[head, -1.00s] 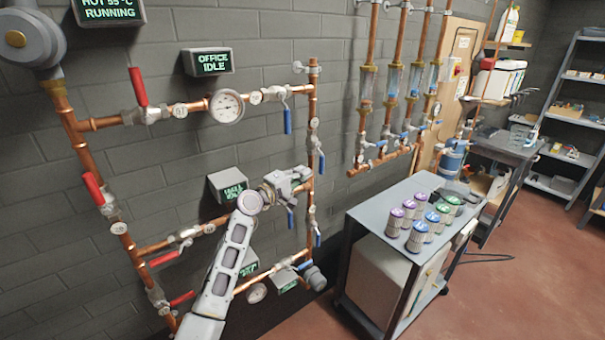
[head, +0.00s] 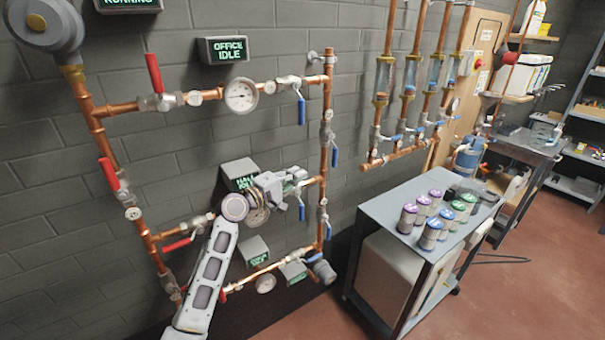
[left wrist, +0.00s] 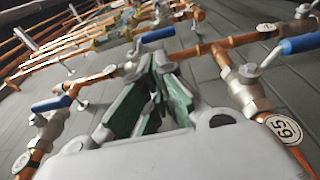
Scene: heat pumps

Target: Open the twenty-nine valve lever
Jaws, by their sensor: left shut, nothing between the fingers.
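Several round number tags sit on the copper pipes, but I cannot read twenty-nine on any of them. My left gripper (head: 300,178) is shut and empty, in front of the right end of the middle pipe. A blue lever (head: 301,210) hangs just below it. In the left wrist view the green-padded fingers (left wrist: 155,85) are together, with a blue lever (left wrist: 158,34) beyond them. Another blue lever (left wrist: 50,103) is at left. A third blue lever (left wrist: 300,43) is at right, near a tag reading 65 (left wrist: 284,129). My right gripper is not in view.
Red levers (head: 153,73) are on the left pipes. A gauge (head: 241,96) and an "OFFICE IDLE" display (head: 223,49) are above. A grey cart (head: 385,218) with several capped jars stands at right. The floor (head: 520,290) beyond it is mostly clear.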

